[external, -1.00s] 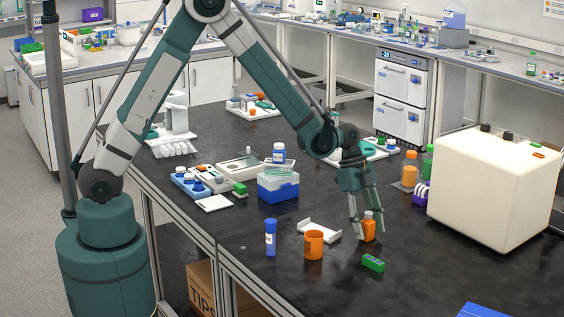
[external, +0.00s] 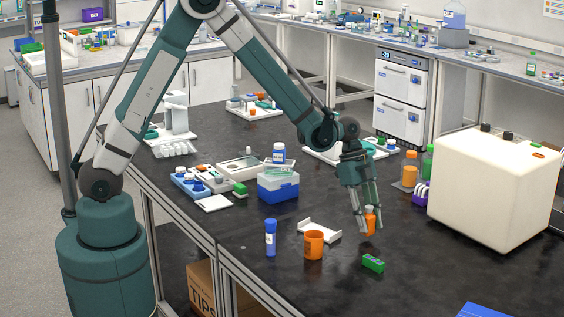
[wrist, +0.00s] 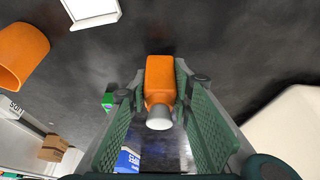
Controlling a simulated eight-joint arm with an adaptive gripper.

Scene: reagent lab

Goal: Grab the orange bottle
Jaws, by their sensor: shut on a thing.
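The orange bottle (external: 371,224) with a pale cap is between the fingers of my gripper (external: 368,222) in the external view. In the wrist view the orange bottle (wrist: 160,82) sits between the two green finger pads of my gripper (wrist: 160,105), its cap toward the camera. My gripper is shut on it. It is over the black bench top, and I cannot tell for sure whether its base is clear of the surface.
An orange cup (external: 313,244), a white holder (external: 319,230) and a blue tube (external: 270,238) stand to the left. A green box (external: 373,263) lies just in front. A large cream container (external: 490,190) stands right. Bench space in front is largely clear.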

